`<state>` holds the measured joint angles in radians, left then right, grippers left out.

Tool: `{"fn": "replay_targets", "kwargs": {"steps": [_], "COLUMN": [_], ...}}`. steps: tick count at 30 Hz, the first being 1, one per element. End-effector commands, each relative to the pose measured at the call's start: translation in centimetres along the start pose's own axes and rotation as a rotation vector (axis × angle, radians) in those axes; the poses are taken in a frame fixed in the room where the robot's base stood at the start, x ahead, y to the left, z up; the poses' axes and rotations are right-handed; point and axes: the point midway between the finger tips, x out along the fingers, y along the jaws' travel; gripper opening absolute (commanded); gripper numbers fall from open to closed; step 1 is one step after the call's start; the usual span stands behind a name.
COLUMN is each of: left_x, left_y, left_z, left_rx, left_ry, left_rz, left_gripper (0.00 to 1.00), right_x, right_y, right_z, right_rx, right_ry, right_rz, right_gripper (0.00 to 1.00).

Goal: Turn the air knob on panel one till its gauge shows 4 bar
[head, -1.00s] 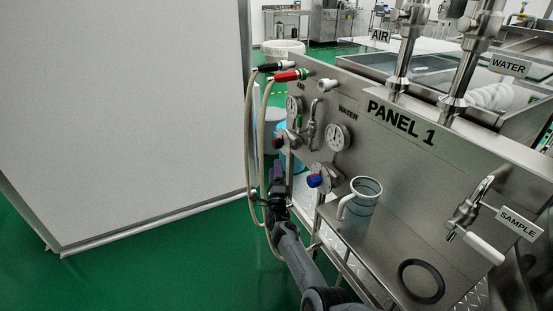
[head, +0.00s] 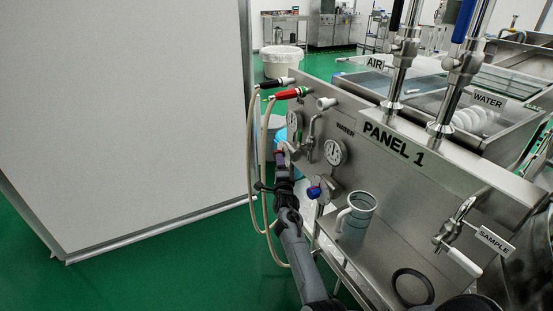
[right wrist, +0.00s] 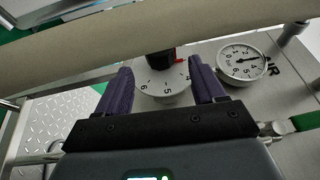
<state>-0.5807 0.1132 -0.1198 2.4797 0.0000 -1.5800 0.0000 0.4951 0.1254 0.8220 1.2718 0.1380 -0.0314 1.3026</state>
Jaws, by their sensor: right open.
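The air knob is black with a red mark; in the right wrist view the knob (right wrist: 160,58) stands over a pale numbered dial (right wrist: 163,88). The air gauge (right wrist: 243,63) is right of it, beside the AIR lettering. Its needle seems to point between 2 and 4; the exact reading is too small to tell. It also shows in the head view (head: 294,121) at the left of panel one (head: 395,175). My right gripper (right wrist: 160,66) is open, with its purple fingers either side of the dial and knob; contact is not visible. The gripper hides most of the knob in the head view. My left gripper is not in view.
Pale hoses (head: 267,190) hang beside my right arm, and one crosses the top of the wrist view. The water gauge (head: 336,152) and blue water knob (head: 315,191) are right of the arm. A mug (head: 355,215) and the sample tap (head: 460,220) are farther right.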

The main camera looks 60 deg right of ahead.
Motion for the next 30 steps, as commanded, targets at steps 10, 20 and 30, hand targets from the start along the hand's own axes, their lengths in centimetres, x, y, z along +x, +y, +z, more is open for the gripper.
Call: {"fn": "replay_targets", "kwargs": {"steps": [10,20,30], "left_x": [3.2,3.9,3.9], "left_y": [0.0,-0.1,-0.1], "left_z": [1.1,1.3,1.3], "left_rx": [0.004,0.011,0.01], "left_ry": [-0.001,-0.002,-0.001], "left_rz": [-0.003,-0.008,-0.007], "left_gripper": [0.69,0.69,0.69], "right_x": [5.4,7.1,7.1], "right_y": [0.3,0.0,0.0], "right_z": [0.0,0.0,0.0], "right_rx": [0.001,0.0,0.0], "right_ry": [0.0,0.0,0.0], "right_rz": [-0.002,-0.001,-0.001], "right_gripper": [0.69,0.69,0.55]}}
